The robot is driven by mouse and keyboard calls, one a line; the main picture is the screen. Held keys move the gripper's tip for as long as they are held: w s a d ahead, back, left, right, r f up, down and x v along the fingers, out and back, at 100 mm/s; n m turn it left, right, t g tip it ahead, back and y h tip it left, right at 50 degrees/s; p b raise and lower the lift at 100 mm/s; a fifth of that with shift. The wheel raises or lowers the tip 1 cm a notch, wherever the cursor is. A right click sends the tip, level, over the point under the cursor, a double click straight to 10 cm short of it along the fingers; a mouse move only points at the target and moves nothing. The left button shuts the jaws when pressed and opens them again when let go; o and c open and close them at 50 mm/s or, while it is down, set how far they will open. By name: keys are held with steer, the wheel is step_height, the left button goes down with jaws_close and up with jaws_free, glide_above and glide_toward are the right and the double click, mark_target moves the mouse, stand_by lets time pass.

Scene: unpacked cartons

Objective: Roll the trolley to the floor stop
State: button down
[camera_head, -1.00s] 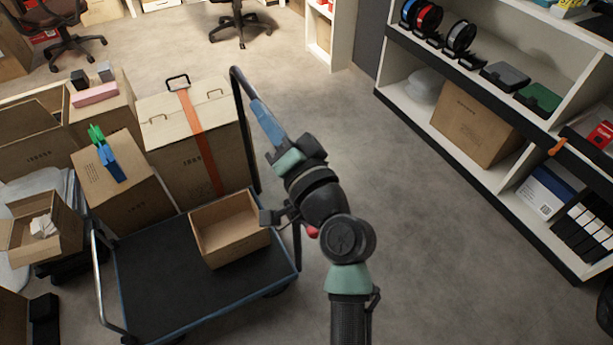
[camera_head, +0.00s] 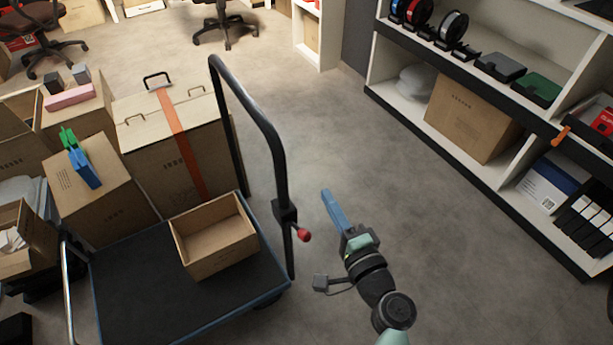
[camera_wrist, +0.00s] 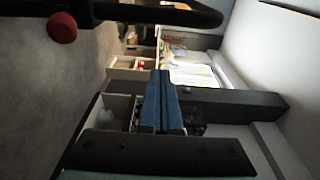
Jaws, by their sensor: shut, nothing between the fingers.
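The trolley has a dark flat deck with blue edges (camera_head: 128,287) and a tall black push handle (camera_head: 262,122). A red knob (camera_head: 304,235) sits on a clamp low on the handle's near post. My gripper (camera_head: 326,193), with blue fingers, is shut and empty to the right of the handle, apart from it. The fingers also show closed together in the wrist view (camera_wrist: 160,75). There the handle bar (camera_wrist: 140,13) and the red knob (camera_wrist: 62,27) cross the top. I cannot make out a floor stop in any view.
An open carton (camera_head: 215,243) stands on the deck. A large strapped carton (camera_head: 143,140) and other boxes (camera_head: 100,195) crowd the left. A white shelf unit (camera_head: 480,170) lines the right. Grey floor (camera_head: 350,130) lies clear between trolley and shelves.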

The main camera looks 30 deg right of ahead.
steer(key=w+a, duration=0.3)
steer(key=w, duration=0.5)
steer(key=shift+w, duration=0.4)
